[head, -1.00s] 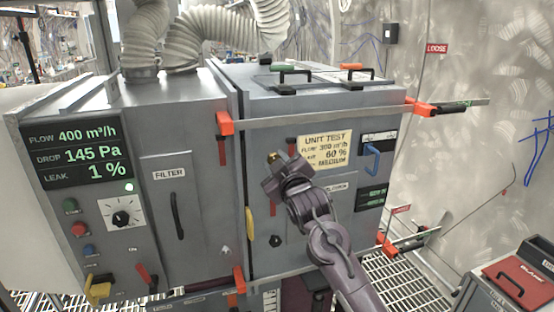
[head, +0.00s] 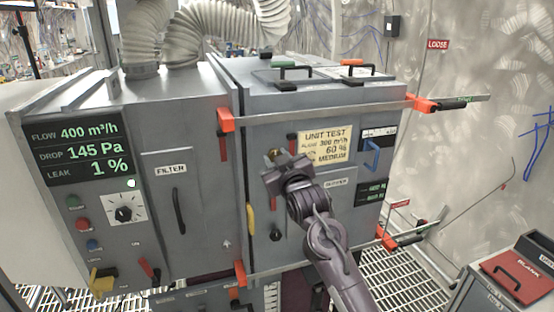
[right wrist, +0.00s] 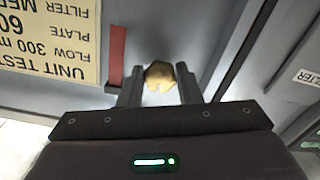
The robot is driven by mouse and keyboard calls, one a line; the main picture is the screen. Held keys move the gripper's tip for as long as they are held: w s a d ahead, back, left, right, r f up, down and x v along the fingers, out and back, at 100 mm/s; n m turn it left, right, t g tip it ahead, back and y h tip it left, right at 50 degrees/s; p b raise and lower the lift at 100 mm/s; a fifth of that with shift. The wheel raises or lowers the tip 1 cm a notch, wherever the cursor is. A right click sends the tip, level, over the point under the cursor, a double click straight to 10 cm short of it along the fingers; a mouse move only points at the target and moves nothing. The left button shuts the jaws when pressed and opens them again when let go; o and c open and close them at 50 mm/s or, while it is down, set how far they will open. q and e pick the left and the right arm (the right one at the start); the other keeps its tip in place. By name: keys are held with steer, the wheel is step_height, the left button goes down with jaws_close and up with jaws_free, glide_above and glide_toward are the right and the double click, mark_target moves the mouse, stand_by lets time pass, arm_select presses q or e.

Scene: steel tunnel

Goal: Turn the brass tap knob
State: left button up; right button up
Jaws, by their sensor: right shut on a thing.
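The brass tap knob (right wrist: 160,76) is a small faceted golden knob on the grey front of the test unit. In the right wrist view it sits between the two fingers of my right gripper (right wrist: 160,88), which is shut on it. In the head view only a small bit of the brass knob (head: 273,154) shows past my right gripper (head: 277,161), whose body hides most of it. My left gripper is in neither view.
A red lever (right wrist: 117,55) is close beside the fingers, near the cream UNIT TEST label (head: 325,147). A yellow handle (head: 250,219) and a black knob (head: 276,235) are lower on the panel. A metal bar (head: 320,114) crosses above.

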steer(key=shift+f, duration=0.15)
steer(key=o, duration=1)
steer(key=shift+s, duration=0.1)
steer(key=b+v, duration=0.2)
steer(key=v, duration=0.5)
steer(key=shift+s+d, duration=0.1)
steer(key=shift+s, duration=0.2)
